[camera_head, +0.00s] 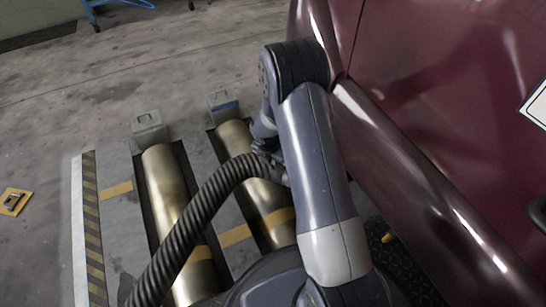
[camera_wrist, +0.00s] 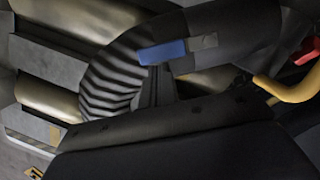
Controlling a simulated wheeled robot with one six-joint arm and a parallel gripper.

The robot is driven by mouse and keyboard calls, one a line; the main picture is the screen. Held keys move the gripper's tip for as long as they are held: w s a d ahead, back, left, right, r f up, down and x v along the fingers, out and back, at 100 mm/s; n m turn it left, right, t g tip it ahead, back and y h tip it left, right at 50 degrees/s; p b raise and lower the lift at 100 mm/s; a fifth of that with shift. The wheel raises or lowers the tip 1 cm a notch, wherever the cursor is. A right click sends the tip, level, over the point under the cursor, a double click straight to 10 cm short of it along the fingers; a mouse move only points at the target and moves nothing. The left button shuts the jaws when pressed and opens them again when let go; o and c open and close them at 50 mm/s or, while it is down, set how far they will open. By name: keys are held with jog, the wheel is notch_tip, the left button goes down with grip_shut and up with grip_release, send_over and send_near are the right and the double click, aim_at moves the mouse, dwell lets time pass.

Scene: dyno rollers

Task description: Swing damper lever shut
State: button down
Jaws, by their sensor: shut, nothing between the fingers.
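In the wrist view, a flat blue bar (camera_wrist: 162,52) with a grey end piece lies along a dark round duct (camera_wrist: 240,32); it looks like the damper lever. A ribbed black hose (camera_wrist: 112,75) joins the duct's left end. My gripper (camera_wrist: 155,74) shows as narrow dark fingers, shut and empty, with their tips close under the blue bar. I cannot tell whether they touch it. In the head view the ribbed hose (camera_head: 205,215) curves up to my arm, which hides the lever and the gripper.
Brass rollers (camera_head: 170,195) lie in the floor frame. A dark red vehicle (camera_head: 430,110) stands close along my arm's right side. A yellow curved handle (camera_wrist: 290,90) and a red part (camera_wrist: 308,52) are at the wrist view's right. The floor at left is mostly clear.

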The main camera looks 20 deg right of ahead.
jog(key=shift+w+d+r+p, duration=0.1)
jog(key=shift+w+p, duration=0.1)
jog(key=shift+p, duration=0.2)
jog(key=w+m+p, duration=0.1)
jog(key=w+d+m+p, duration=0.1)
jog(key=shift+d+m+g, duration=0.1)
jog(key=shift+m+g, duration=0.2)
jog(key=shift+m, duration=0.1)
jog(key=w+d+m+g+p, duration=0.1)
jog(key=d+m+g, duration=0.1)
jog(key=d+m, duration=0.4)
jog(key=m, duration=0.5)
jog(key=shift+w+d+g+h+p, duration=0.2)
jog(key=shift+w+g+h+p, duration=0.1)
jog(key=shift+w+h+p, duration=0.1)
jog(key=shift+d, duration=0.1)
jog(key=s+p+v, duration=0.1)
jog(key=p+v, duration=0.2)
jog(key=v, duration=0.7)
jog(key=shift+w+r+p, duration=0.35)
jog(key=shift+w, duration=0.15)
